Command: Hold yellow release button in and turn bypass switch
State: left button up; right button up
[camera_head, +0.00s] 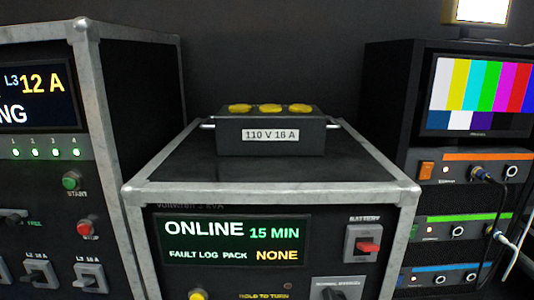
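A yellow button (198,295) shows at the bottom edge of the head view, on the front panel of the middle rack case (137,240). Its lower part is cut off by the frame. The label "HOLD TO TURN" (264,296) is to its right. Further right, a rotary switch (333,293) sits under a small plate whose text I cannot read surely; it looks like the bypass switch. Its lower part is also cut off, so its setting cannot be told. Neither of my grippers is in view.
The panel display (235,241) reads "ONLINE 15 MIN". A red battery switch (369,246) is on its right. A black 110 V 16 A box (272,150) sits on the case. Racks stand left (130,100) and right (400,90), with cables on the right.

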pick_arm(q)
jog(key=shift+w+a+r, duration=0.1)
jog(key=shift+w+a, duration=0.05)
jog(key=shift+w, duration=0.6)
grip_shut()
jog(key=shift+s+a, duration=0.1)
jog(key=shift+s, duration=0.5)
